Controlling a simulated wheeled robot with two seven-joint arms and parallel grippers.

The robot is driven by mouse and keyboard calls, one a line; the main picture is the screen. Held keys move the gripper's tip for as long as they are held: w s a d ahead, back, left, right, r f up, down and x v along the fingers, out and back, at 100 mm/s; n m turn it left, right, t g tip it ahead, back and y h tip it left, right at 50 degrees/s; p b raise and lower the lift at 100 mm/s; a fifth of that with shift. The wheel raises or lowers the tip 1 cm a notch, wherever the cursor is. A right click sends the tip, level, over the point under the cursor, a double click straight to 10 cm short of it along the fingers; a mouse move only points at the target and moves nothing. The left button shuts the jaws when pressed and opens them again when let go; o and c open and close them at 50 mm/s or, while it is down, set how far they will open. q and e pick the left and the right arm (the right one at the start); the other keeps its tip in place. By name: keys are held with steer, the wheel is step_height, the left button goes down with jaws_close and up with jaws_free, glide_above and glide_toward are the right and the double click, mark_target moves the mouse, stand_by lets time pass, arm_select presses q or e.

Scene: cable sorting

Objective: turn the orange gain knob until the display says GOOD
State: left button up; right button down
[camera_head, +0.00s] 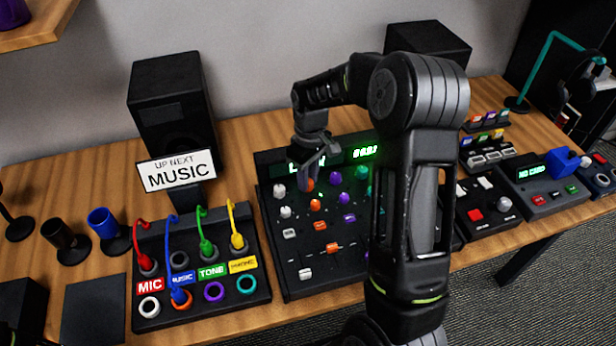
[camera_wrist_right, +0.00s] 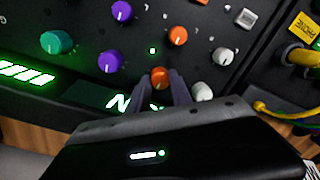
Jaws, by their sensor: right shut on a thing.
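The orange gain knob (camera_wrist_right: 159,77) is on the black mixer panel, near the top by the display, and its top shows between the fingertips of my right gripper (camera_wrist_right: 167,84) in the right wrist view. In the head view my right gripper (camera_head: 309,168) reaches down over the mixer (camera_head: 285,245), with the orange knob (camera_head: 308,185) just below it. The gripper is shut on this knob. The small green-lit display (camera_head: 293,167) is mostly behind the gripper, so its word cannot be read whole. It also shows, partly covered, in the right wrist view (camera_wrist_right: 118,103). My left gripper is not in view.
White knobs (camera_wrist_right: 201,91) and purple knobs (camera_wrist_right: 110,62) stand close around the orange one. A second orange knob (camera_wrist_right: 178,36) is in the neighbouring row. A patch box with coloured cables (camera_head: 150,318) stands left of the mixer. A sign (camera_head: 177,171) reads UP NEXT MUSIC.

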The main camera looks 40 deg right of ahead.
steer(key=m, duration=0.4)
steer(key=c, duration=1.1)
jaws_free()
steer(key=shift+c, duration=0.2)
steer(key=shift+d+r+b, duration=0.15)
steer(key=shift+r+b, duration=0.25)
steer(key=shift+r, duration=3.5)
